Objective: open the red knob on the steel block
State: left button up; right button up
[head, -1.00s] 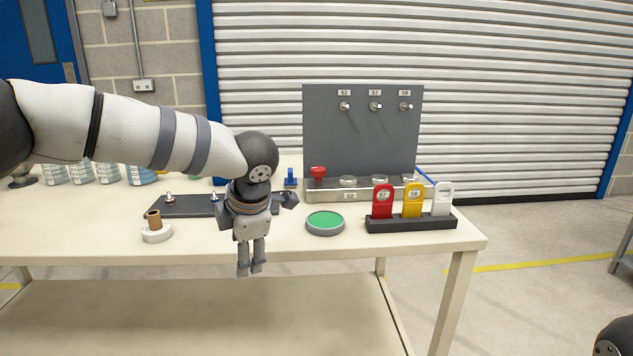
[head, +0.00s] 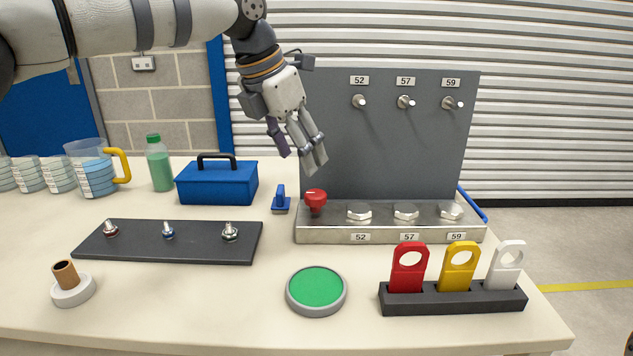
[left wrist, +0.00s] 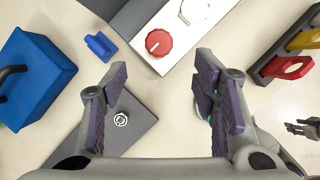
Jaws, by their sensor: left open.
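The red knob (head: 315,201) stands on the left end of the steel block (head: 310,236), with a pale line on its top. It also shows in the left wrist view (left wrist: 158,42), beyond the fingertips and between their lines. My left gripper (head: 301,162) is open and empty, fingers pointing down, above and slightly left of the knob in the picture and apart from it. Its padded fingers also show in the left wrist view (left wrist: 160,80). A grey pronged part (left wrist: 303,128) at that view's right edge may be my right gripper; its jaw state is unclear.
Silver hex caps (head: 406,211) line the block right of the knob. A grey panel (head: 390,150) rises behind. A blue clip (head: 281,200) stands close left, a blue toolbox (head: 216,184) further left. A green button (head: 316,288) and a tag rack (head: 455,300) are in front.

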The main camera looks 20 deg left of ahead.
aim_at(314, 193)
pick_arm(q)
jog(key=x, duration=0.9)
jog(key=shift+w+f, duration=0.1)
jog(key=shift+f, duration=0.1)
jog(key=c, duration=1.2)
jog(key=shift+o, duration=0.2)
